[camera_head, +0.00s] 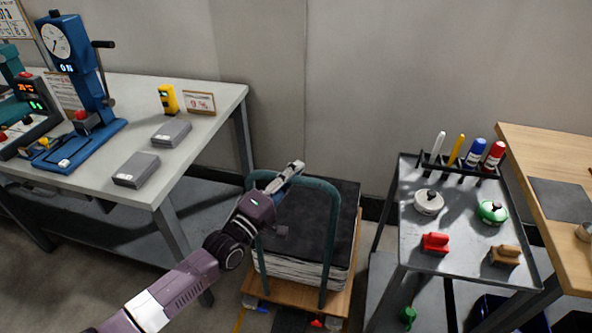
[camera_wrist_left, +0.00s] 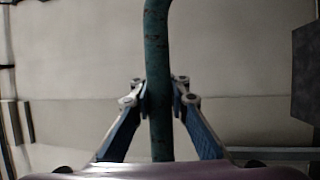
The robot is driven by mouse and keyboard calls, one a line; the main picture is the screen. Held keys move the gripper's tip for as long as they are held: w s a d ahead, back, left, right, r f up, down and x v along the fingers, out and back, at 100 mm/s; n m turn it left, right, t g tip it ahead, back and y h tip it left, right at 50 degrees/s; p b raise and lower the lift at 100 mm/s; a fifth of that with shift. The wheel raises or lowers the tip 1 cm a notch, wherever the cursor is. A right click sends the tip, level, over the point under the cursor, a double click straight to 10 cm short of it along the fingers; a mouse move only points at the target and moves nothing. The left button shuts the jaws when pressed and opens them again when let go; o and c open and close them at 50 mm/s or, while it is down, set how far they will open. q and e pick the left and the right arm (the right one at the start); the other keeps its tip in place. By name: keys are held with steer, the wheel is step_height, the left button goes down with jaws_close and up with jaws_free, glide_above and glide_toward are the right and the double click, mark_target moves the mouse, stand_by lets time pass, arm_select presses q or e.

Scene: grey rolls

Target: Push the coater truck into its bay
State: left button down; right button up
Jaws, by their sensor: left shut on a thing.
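The coater truck (camera_head: 345,290) is a low wooden platform on casters with a teal tube handle (camera_head: 333,225) at its near side. It bears a tall pale stack with a dark top (camera_head: 342,210). My left gripper (camera_head: 290,172) is at the top bar of the handle, its arm reaching in from the lower left. In the left wrist view the teal bar (camera_wrist_left: 158,90) runs between the two fingers, which are closed on it from both sides. The arm hides part of the handle and stack. My right gripper is not in view.
A grey workbench (camera_head: 215,100) with a blue press (camera_head: 80,90) and grey boxes stands left of the truck. A grey tool cart (camera_head: 460,225) and a wooden table (camera_head: 560,150) stand right. The wall is close behind. A yellow floor line (camera_head: 239,320) shows at the truck's near left.

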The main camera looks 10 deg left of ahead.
arm_select(q)
steer(key=c, duration=2)
jaws_free()
steer(key=shift+f, duration=0.7)
steer(key=shift+o, duration=0.9)
steer(key=v, duration=1.2)
steer(key=shift+r, duration=0.4)
